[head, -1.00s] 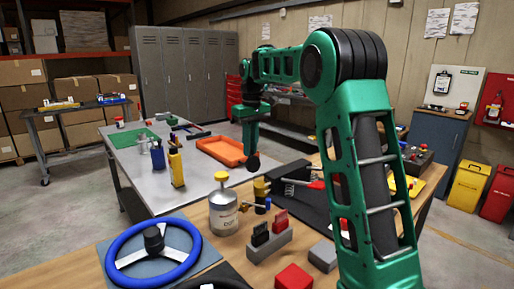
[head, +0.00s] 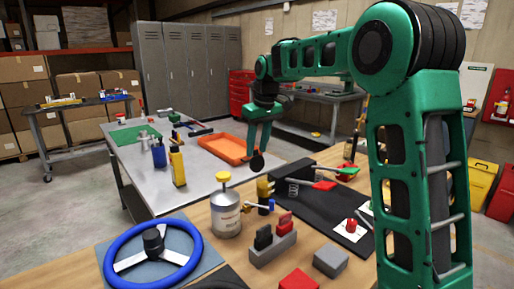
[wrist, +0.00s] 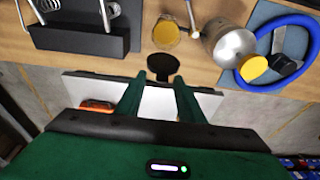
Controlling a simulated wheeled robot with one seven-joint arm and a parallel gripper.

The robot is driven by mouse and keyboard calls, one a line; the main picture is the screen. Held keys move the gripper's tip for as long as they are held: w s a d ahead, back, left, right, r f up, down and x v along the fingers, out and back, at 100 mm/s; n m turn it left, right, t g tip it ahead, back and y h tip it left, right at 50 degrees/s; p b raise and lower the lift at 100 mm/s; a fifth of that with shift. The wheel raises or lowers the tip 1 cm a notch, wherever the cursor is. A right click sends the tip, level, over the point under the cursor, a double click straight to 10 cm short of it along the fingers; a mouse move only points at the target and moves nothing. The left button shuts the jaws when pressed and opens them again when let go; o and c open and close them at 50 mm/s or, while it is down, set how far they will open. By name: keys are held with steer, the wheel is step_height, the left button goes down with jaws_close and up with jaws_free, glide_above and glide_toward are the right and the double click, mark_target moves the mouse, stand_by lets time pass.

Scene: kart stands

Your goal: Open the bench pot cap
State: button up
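In the wrist view the pot (wrist: 230,43) is at the upper right, with the cap (wrist: 254,67) facing me. My gripper (head: 257,148) points down beyond the bench's far edge, behind and right of the pot in the head view, apart from it.
A black disc (wrist: 162,65) shows near the fingertips; I cannot tell what it is fixed to. A blue steering wheel (head: 121,259) lies left of the pot.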

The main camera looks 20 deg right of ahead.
steer(key=shift+a+r, duration=0.1)
steer(key=v, duration=1)
steer(key=shift+r, duration=0.25)
steer(key=s+d+f+m+g+h, duration=0.1)
steer(key=s+d+f+m, duration=0.35)
steer(key=s, duration=0.75)
steer(key=s+d+f+m, duration=0.2)
steer(key=s+d+f, duration=0.5)
steer(key=s, duration=0.5)
steer(key=s+f+m, duration=0.2)
steer(key=s+f, duration=0.3)
steer(key=s, duration=0.4)
steer(key=s+d+f+m+g, duration=0.1)
steer(key=s+f+m, duration=0.1)
steer(key=s+f, duration=0.4)
steer(key=s, duration=0.4)
steer(key=shift+s+f, duration=0.2)
steer(key=shift+f, duration=0.15)
steer(key=shift+d, duration=0.1)
